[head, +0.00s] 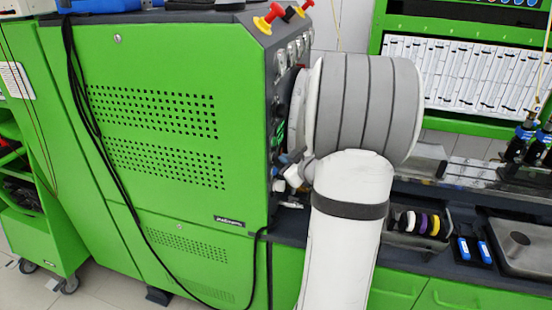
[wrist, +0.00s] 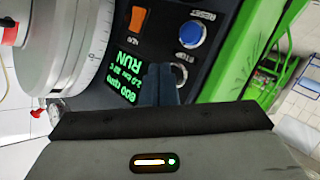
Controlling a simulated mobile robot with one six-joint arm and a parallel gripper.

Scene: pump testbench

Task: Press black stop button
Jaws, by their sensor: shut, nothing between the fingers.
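A dark round button (wrist: 180,72) with a pale ring, which looks like the black stop button, sits below the blue button (wrist: 191,33) in the picture. My gripper (wrist: 161,70) is shut and empty, with its fingertips just left of the dark button and partly covering it. I cannot tell whether they touch the panel. The green display (wrist: 136,76) left of the fingers reads RUN. In the head view my arm hides most of the panel.
An orange rocker switch (wrist: 138,20) sits on the panel. A large round dial (wrist: 75,45) is close at the left. In the head view, the green cabinet (head: 160,150) fills the left, and a worktop with a metal sink (head: 525,245) lies at the right.

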